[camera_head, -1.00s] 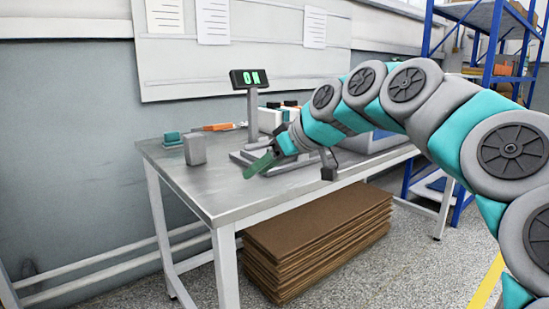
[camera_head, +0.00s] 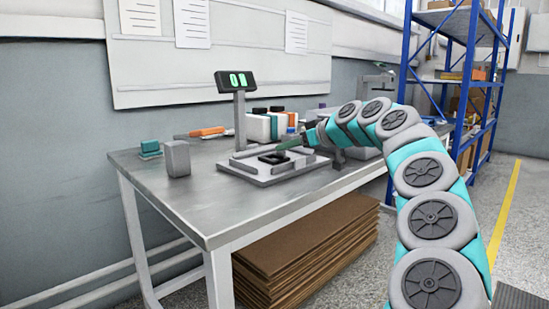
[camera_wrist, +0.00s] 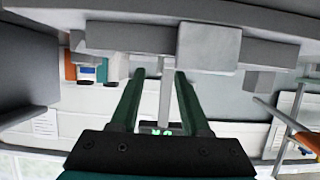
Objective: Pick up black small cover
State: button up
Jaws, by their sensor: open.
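A small flat black piece (camera_head: 272,157), which looks like the black small cover, lies on the grey metal fixture (camera_head: 256,176) on the table. My gripper (camera_head: 287,144) is just above and behind the right part of the fixture, apart from the black piece as far as I can tell. In the wrist view my gripper (camera_wrist: 160,73) shows two green fingers spread apart with nothing between them. The fixture's post shows beyond them. I cannot make out the black piece in the wrist view, where grey fixture parts fill the top.
A display (camera_head: 236,81) stands on a post at the back of the fixture. A grey block (camera_head: 176,158) and a teal item (camera_head: 150,148) stand at the left. Bottles (camera_head: 260,127) and an orange-handled tool (camera_head: 207,131) are behind. The table's front left (camera_head: 200,207) is clear.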

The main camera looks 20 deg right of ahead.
aim_at(274, 154)
jog(key=x, duration=0.3)
jog(key=shift+w+a+f, duration=0.1)
jog(key=shift+w+f, duration=0.1)
jog(key=shift+w, duration=0.05)
jog(key=shift+c, duration=0.3)
grip_shut()
